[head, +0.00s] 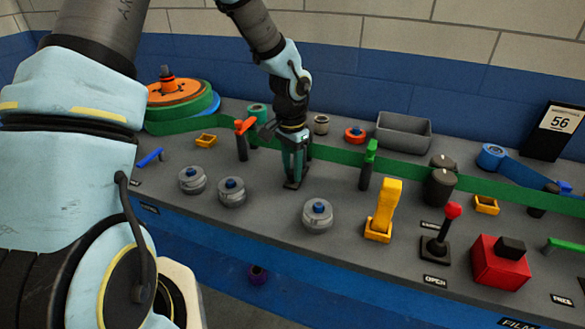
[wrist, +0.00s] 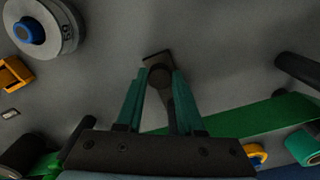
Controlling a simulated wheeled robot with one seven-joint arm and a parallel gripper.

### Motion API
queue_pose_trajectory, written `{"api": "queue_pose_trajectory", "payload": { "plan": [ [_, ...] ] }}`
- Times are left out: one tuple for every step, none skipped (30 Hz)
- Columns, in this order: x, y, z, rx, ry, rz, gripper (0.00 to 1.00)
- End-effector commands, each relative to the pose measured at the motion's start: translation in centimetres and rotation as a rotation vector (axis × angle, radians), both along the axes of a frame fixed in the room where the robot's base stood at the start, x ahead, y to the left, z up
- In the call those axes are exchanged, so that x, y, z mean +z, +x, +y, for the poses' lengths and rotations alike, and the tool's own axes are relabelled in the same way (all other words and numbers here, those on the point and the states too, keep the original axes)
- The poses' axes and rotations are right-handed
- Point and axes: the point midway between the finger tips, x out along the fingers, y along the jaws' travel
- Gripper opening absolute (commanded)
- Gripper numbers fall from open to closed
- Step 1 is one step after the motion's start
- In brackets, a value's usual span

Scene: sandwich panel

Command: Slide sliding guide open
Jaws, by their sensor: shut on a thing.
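My gripper (head: 294,176) points down onto the grey panel near its middle. In the wrist view its two teal fingers (wrist: 160,74) are closed on either side of a dark, round-topped post. This post, the sliding guide (wrist: 160,79), stands on a small dark plate. In the head view the fingers hide most of it and only its dark base (head: 292,185) shows. A green band (head: 330,155) runs behind my gripper. It also shows in the wrist view (wrist: 245,118).
Grey round knobs (head: 231,192) (head: 317,215) stand in front of my gripper. An orange-topped post (head: 242,142) is to the left, a green-topped post (head: 368,165) to the right. A yellow lever (head: 384,208), a red-knobbed joystick (head: 440,235) and a red box (head: 499,264) stand farther right.

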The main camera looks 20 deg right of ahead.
Motion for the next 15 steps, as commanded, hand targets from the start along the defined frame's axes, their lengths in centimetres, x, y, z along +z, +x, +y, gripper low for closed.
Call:
{"api": "queue_pose_trajectory", "payload": {
  "plan": [
    [-0.11,-0.43,0.31,-0.002,0.004,0.003,0.0],
    [-0.12,-0.56,0.42,-0.002,0.004,0.003,0.0],
    [-0.12,-0.7,0.53,-0.002,0.003,0.003,0.0],
    [-0.1,-0.76,0.58,-0.002,0.004,0.004,0.0],
    [-0.09,-0.77,0.6,-0.001,0.004,0.005,0.0],
    [-0.09,-0.8,0.61,-0.001,0.005,0.005,0.0],
    [-0.09,-0.82,0.63,-0.001,0.005,0.006,0.0],
    [-0.1,-0.83,0.64,-0.001,0.005,0.006,0.0],
    [-0.1,-0.85,0.66,-0.001,0.006,0.006,0.0],
    [-0.11,-0.86,0.66,-0.001,0.006,0.006,0.0],
    [-0.12,-0.87,0.68,-0.001,0.007,0.008,0.38],
    [-0.13,-0.88,0.69,-0.001,0.007,0.008,0.42],
    [-0.13,-0.88,0.69,-0.001,0.007,0.008,0.46],
    [-0.13,-0.86,0.69,-0.001,0.007,0.008,0.49],
    [-0.12,-0.83,0.67,-0.001,0.006,0.006,0.54]
  ]
}}
